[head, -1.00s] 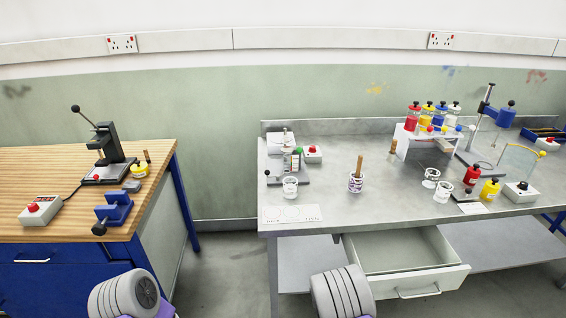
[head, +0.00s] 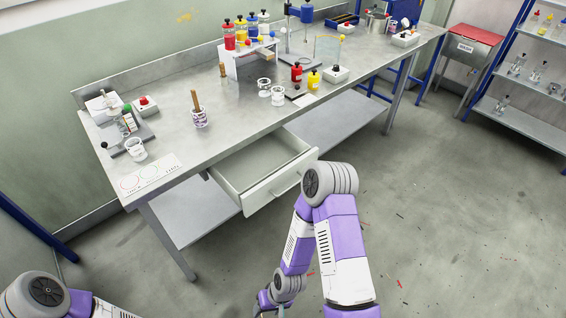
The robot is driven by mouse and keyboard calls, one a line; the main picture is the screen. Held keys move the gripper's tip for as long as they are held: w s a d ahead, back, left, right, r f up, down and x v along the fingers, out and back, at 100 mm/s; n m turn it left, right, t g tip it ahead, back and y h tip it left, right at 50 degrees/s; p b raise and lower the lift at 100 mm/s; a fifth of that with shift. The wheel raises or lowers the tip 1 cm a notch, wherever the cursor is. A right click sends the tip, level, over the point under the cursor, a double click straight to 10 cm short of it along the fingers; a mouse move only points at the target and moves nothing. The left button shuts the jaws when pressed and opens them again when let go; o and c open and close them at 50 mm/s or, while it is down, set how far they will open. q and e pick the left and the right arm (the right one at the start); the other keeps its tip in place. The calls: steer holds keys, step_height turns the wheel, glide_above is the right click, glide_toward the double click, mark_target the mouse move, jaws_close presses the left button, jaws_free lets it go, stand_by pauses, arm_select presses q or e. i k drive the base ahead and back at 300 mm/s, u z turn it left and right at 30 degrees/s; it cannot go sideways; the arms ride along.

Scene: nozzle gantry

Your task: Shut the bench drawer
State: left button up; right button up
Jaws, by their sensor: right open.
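The bench drawer (head: 282,188) is pulled out under the front edge of the grey metal bench (head: 225,137). It looks empty inside, with a pale front and a bar handle (head: 287,187). My right arm extends down in front of the bench, and its elbow overlaps the view near the drawer's right front corner. My right gripper (head: 268,306) is open at the bottom edge of the head view, apart from the drawer and partly cut off. Part of my left arm shows at the lower left, but its gripper is out of view.
A lower shelf (head: 335,125) runs beneath the bench. A red-topped bin (head: 470,50) and shelving stand at the right.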

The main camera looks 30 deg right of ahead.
mark_target(264, 171)
steer(key=z, duration=1.45)
steer(key=k, duration=1.2)
steer(key=u, duration=0.4)
steer(key=i, duration=0.75)
steer(key=u, duration=0.55)
steer(key=i, duration=0.7)
steer(key=z, duration=0.3)
